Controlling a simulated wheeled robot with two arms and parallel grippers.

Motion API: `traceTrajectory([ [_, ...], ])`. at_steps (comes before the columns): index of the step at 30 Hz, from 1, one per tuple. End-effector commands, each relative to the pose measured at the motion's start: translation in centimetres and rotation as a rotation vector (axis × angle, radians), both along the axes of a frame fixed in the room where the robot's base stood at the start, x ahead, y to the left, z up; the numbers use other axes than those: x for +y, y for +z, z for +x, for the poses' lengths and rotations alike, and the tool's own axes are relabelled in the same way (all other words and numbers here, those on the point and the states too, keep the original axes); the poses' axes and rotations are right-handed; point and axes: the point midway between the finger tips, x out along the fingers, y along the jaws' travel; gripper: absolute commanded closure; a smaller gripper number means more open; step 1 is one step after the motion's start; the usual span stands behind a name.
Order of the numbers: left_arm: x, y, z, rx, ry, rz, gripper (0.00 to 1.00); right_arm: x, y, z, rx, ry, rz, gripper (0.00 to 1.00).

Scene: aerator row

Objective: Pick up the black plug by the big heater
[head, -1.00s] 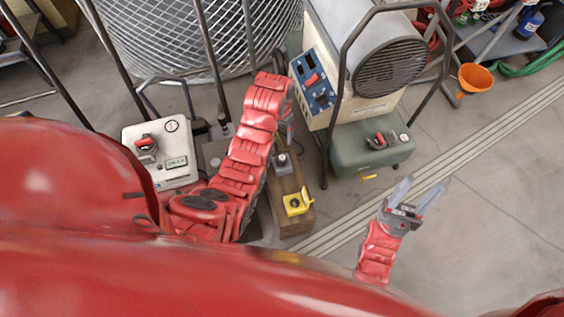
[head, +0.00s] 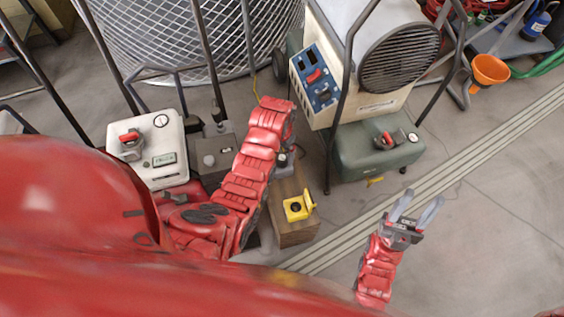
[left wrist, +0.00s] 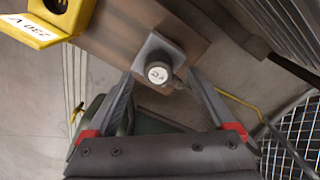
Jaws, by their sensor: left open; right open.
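The black plug (left wrist: 158,73), round with a pale marked end, sits in a grey square socket on a wooden block (head: 295,234). In the head view the socket (head: 282,160) is partly hidden by my left arm. My left gripper (left wrist: 163,78) is open, its fingertips on either side of the plug; I cannot tell whether they touch it. In the head view my left gripper is mostly hidden behind its own arm. The big heater (head: 345,65), cream with a blue panel and round grille, stands behind the block. My right gripper (head: 415,210) is open and empty above the floor.
A yellow open-lidded socket (head: 297,207) is on the same block, marked 230 V in the wrist view. A white box with a red switch (head: 165,165) stands left. A green tank (head: 365,158) sits under the heater.

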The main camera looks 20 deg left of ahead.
Motion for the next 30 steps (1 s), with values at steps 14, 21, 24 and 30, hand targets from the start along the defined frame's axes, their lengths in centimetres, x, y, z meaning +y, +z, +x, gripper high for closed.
traceTrajectory([
  [14, -0.3, -3.4, 0.1, -0.001, 0.0, 0.001, 0.2, 0.0, -1.0, 0.0, 0.0, 0.0, 0.0, 0.5],
  [21, -0.3, -3.4, 0.1, -0.001, 0.0, 0.001, 0.63, 0.0, -1.0, 0.0, 0.0, 0.0, 0.0, 0.5],
  [24, -0.3, -3.4, 0.1, -0.001, 0.0, 0.001, 0.81, 0.0, -1.0, 0.0, 0.0, 0.0, 0.0, 0.5],
  [30, -0.3, -3.4, 0.1, -0.001, 0.0, 0.001, 1.0, 0.0, -1.0, 0.0, 0.0, 0.0, 0.0, 0.5],
])
